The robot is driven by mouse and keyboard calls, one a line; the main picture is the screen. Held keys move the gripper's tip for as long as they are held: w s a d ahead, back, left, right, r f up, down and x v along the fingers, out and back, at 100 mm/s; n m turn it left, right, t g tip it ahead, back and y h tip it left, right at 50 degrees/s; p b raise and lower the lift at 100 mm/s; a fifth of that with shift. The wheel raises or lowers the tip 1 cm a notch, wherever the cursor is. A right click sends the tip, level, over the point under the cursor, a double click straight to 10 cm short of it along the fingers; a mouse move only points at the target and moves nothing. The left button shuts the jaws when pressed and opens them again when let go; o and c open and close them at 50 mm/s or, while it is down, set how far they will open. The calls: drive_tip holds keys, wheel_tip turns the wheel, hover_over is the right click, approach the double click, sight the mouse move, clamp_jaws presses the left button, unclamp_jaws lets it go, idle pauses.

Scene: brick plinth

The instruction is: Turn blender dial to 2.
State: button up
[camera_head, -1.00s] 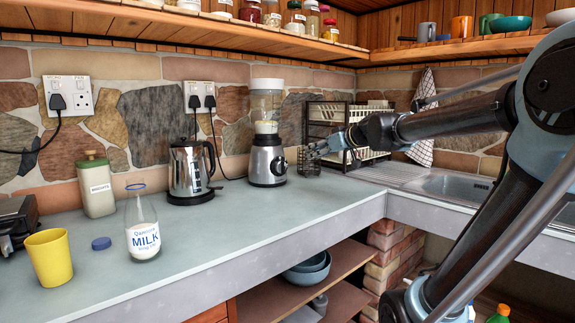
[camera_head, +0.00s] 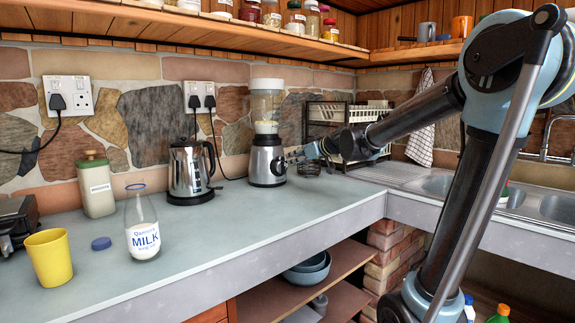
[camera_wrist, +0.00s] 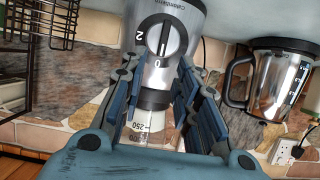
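The blender (camera_head: 267,140) stands on the counter against the stone wall, with a clear jug on a silver base. My gripper (camera_head: 291,157) is just right of the blender's dial side in the head view. In the wrist view the two blue fingers of my gripper (camera_wrist: 160,64) are spread apart and empty, short of the dial. Contact with the dial cannot be made out.
A metal kettle (camera_head: 191,170) stands left of the blender. A dark wire dish rack (camera_head: 345,113) is behind my gripper, and a sink (camera_head: 437,185) is at the right. A milk bottle (camera_head: 142,225) and a yellow cup (camera_head: 50,257) stand at the front left.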

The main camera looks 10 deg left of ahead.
sight(282, 168)
drive_tip(key=x, duration=0.6)
drive_tip(key=shift+a, duration=0.1)
clamp_jaws()
